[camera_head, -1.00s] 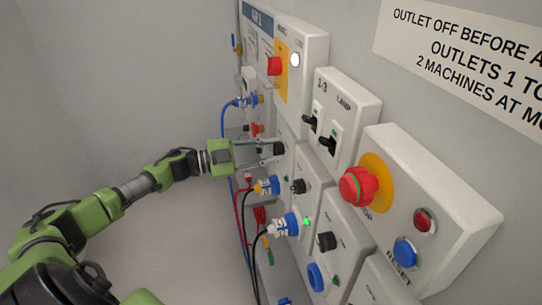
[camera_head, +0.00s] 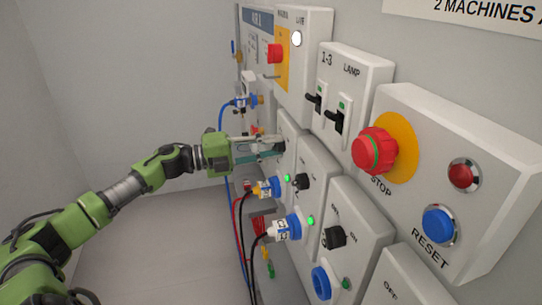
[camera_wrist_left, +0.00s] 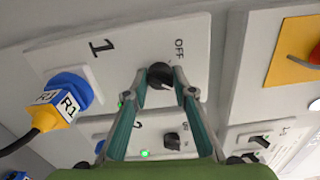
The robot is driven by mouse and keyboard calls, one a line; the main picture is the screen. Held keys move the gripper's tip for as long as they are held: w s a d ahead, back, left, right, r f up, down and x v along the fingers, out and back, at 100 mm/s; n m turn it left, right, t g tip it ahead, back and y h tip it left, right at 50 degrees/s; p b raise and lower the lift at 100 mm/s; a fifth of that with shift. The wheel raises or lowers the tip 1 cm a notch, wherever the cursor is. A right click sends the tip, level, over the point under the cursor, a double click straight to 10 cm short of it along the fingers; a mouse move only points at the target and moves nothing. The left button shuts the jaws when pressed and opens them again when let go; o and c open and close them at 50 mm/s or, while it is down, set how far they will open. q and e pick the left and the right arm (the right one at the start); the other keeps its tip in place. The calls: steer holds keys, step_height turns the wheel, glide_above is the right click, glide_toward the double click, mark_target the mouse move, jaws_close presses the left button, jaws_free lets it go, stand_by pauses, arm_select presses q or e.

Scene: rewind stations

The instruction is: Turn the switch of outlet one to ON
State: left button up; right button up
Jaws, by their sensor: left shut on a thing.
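Outlet one's white box, marked 1 and OFF, shows in the left wrist view (camera_wrist_left: 120,60). Its black round switch (camera_wrist_left: 160,76) sits near the OFF label. My left gripper (camera_wrist_left: 161,88) is shut on this switch, with one finger on each side of it. In the head view my left gripper (camera_head: 280,146) reaches from the left to the upper outlet box and hides most of the switch. Which way the switch points is hard to tell. My right gripper is not in view.
A blue and yellow plug marked R1 (camera_wrist_left: 62,100) is beside the switch. Below are outlet boxes with black knobs (camera_head: 334,237), cabled plugs (camera_head: 284,229) and lit green lamps (camera_head: 310,221). A red stop button (camera_head: 375,151) and blue reset button (camera_head: 438,225) are at right.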

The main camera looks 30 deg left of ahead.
arm_select(q)
steer(key=shift+f+m+b, duration=0.15)
steer(key=shift+m+b, duration=0.55)
steer(key=shift+m, duration=0.2)
steer(key=o, duration=1.1)
steer(key=v, duration=1.2)
steer(key=shift+a, duration=0.1)
